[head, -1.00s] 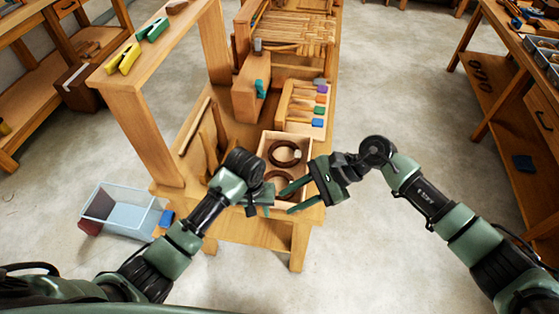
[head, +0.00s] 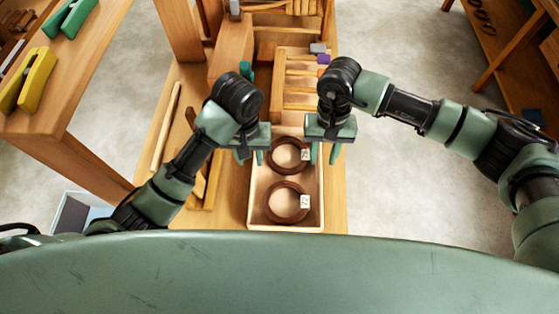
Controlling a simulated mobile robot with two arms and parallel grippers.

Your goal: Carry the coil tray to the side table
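The coil tray (head: 257,211) is a shallow light-wood box on the low bench in the middle of the head view. It holds two dark brown coils, one behind the other (head: 287,203), each with a small white tag. My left gripper (head: 251,156) points down at the tray's left wall, its fingers apart on either side of it. My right gripper (head: 324,153) points down at the right wall, also with its fingers apart. I cannot tell whether the fingers touch the walls. No table here is clearly marked as the side table.
Behind the tray is a slotted wooden rack (head: 297,85) with coloured pieces. A higher wooden top at left carries yellow (head: 28,80) and green (head: 80,17) clamps. Open floor (head: 410,65) lies right of the bench.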

